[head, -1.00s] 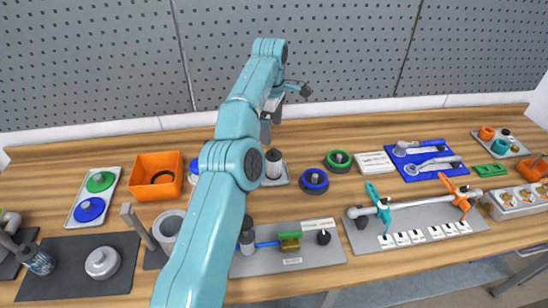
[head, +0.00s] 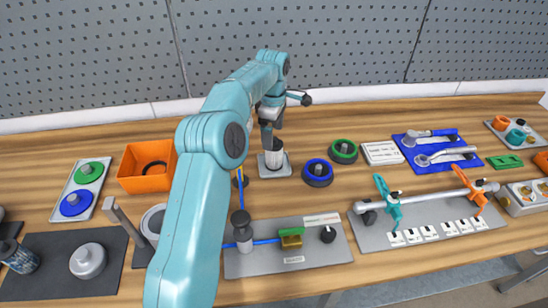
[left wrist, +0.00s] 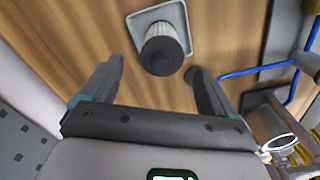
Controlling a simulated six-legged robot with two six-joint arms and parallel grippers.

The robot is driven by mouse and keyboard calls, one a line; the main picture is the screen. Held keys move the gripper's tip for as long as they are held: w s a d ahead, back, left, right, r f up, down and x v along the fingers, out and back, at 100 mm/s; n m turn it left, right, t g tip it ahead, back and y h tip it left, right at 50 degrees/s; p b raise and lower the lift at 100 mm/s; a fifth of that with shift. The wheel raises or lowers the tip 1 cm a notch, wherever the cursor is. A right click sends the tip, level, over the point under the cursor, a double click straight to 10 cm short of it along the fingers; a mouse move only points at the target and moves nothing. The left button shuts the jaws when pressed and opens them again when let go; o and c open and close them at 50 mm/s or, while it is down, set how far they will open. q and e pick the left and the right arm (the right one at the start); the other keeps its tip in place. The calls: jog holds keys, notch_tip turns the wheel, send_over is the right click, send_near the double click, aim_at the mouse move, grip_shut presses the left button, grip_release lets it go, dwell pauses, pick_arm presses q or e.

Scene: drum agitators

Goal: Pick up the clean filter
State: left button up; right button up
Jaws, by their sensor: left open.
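The clean filter (head: 273,156) appears to be the pale pleated cylinder with a dark top, standing upright on a small light grey tray (head: 286,170). The filter (left wrist: 162,52) also shows in the left wrist view, its dark round end facing the camera, on the tray (left wrist: 140,22). My left gripper (head: 270,128) is just above the filter in the head view, pointing down. In the left wrist view the left gripper (left wrist: 154,70) has its fingers spread wide, with the filter a little beyond the tips and between them. Nothing is held. My right gripper is not in view.
An orange bin (head: 130,180) with a black ring stands left of my arm. A blue-rimmed round part (head: 317,174) and a green-rimmed one (head: 343,152) sit right of the tray. A pegboard (head: 340,50) rises behind. A grey fixture plate (head: 325,255) lies in front.

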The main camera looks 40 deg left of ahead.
aim_at(274, 144)
pick_arm(q)
jog(key=shift+s+d+f, duration=0.15)
jog(key=shift+f, duration=0.35)
notch_tip(274, 144, down, 5)
jog(key=shift+r+p, duration=0.1)
jog(key=shift+p, duration=0.35)
jog(key=shift+d, duration=0.15)
jog(key=shift+c, duration=0.7)
jog(key=c, duration=1.1)
